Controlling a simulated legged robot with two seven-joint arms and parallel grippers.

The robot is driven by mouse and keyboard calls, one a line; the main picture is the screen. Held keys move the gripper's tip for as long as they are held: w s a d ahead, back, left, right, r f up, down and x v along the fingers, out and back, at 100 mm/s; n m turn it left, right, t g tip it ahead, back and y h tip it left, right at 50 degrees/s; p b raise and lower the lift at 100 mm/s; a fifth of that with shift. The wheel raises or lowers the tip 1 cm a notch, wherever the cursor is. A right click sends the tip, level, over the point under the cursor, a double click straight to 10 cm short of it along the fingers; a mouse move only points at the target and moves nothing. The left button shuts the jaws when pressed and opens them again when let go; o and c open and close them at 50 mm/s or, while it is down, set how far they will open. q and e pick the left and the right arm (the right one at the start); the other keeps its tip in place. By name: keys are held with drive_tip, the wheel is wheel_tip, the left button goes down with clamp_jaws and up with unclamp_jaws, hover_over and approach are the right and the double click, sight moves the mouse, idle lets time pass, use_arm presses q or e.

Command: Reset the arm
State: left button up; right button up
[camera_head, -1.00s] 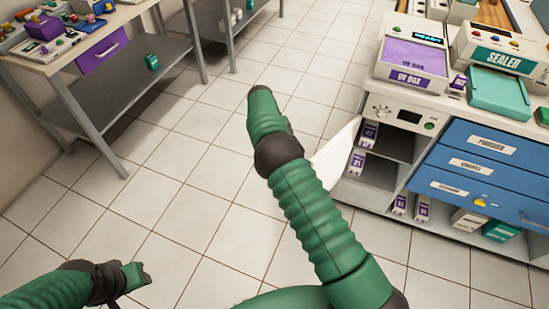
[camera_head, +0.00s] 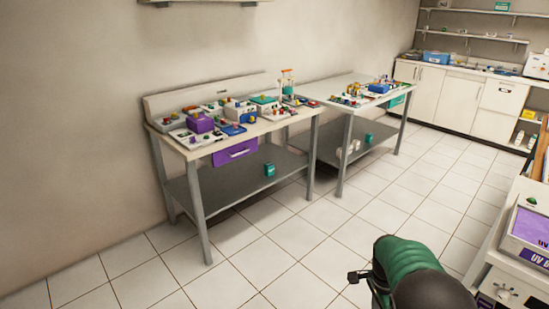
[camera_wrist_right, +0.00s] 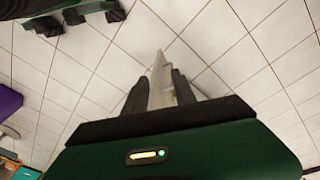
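My right arm (camera_head: 405,270), green with a dark joint, rises at the bottom right of the head view. A small dark part (camera_head: 358,276) sticks out at its left side; I cannot tell which part of me it is. In the right wrist view, the two dark fingers of my right gripper (camera_wrist_right: 160,85) point up the picture over the tiled floor. A thin pale piece (camera_wrist_right: 161,72) shows between them. I cannot tell whether they grip it or it lies beyond.
A table (camera_head: 180,148) with small coloured items and a purple drawer (camera_head: 235,152) stands by the wall. A second table (camera_head: 318,92) stands behind it. A counter edge with a purple UV box (camera_head: 530,228) is at the right. Tiled floor (camera_head: 330,235) is clear between.

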drive_tip(key=s+a+r+n+t+y+p, duration=0.1)
drive_tip(key=s+a+r+n+t, duration=0.15)
drive_tip(key=s+a+n, duration=0.45)
drive_tip(key=s+a+r+n+t+p, duration=0.1)
drive_tip(key=s+a+r+n, duration=0.25)
drive_tip(key=s+n, duration=0.65)
drive_tip(key=w+p+v, duration=0.3)
drive_tip(key=p+v, duration=1.1)
drive_tip(key=p, duration=0.2)
drive_tip(key=shift+w+r, duration=0.45)
drive_tip(key=shift+r, duration=0.3)
